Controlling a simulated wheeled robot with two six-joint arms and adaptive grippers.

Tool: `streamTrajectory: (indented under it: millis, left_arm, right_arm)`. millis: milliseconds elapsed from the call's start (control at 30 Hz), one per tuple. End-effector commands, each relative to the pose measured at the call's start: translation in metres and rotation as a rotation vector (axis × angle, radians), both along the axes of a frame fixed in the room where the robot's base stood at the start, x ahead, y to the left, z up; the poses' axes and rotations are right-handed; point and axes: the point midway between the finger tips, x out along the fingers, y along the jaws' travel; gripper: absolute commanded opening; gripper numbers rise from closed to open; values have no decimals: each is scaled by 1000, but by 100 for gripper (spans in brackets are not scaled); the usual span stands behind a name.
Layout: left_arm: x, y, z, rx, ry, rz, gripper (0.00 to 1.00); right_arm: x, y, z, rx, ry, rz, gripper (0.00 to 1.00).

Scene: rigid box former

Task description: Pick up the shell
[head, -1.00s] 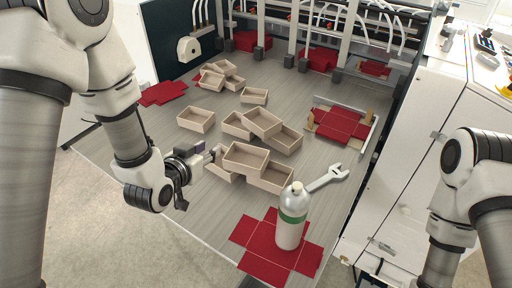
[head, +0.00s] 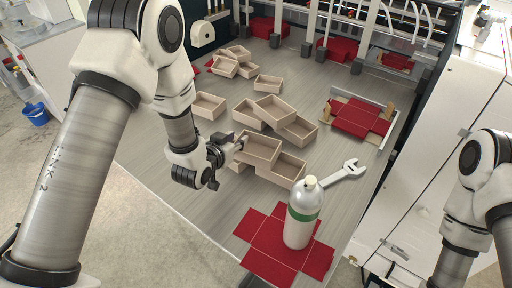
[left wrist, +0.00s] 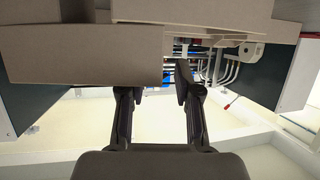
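The shells are several open, beige box trays in a loose heap on the table. One shell (head: 262,150) rests at the front of the heap, overlapping its neighbours, with another shell (head: 284,173) at its lower right. My left gripper (head: 240,144) is at the left end of this front shell. In the left wrist view, its two fingers (left wrist: 156,88) are apart with a gap between them. A beige shell wall (left wrist: 85,55) fills the upper left there, close to the left fingertip. I cannot tell whether they touch. My right gripper is out of view.
A wrench (head: 345,174) lies beside the heap. Another red sheet (head: 358,117) sits in a frame at the right. Machine posts (head: 308,30) line the back.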

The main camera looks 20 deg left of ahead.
Motion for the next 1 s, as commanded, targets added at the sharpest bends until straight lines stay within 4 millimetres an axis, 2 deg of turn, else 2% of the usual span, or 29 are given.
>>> streamTrajectory:
  millis: [133,167,233,267,767,1000]
  left_arm:
    - [0,0,-1,0,0,0,33]
    - [0,0,-1,0,0,0,29]
    - [0,0,-1,0,0,0,4]
    - [0,0,-1,0,0,0,0]
    - [0,0,2,0,-1,0,0]
    - [0,0,27,-1,-5,0,0]
  right_arm:
    - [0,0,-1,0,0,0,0]
    - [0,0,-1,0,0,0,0]
    - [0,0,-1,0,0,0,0]
    - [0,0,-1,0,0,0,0]
    - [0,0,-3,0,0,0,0]
    - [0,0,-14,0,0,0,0]
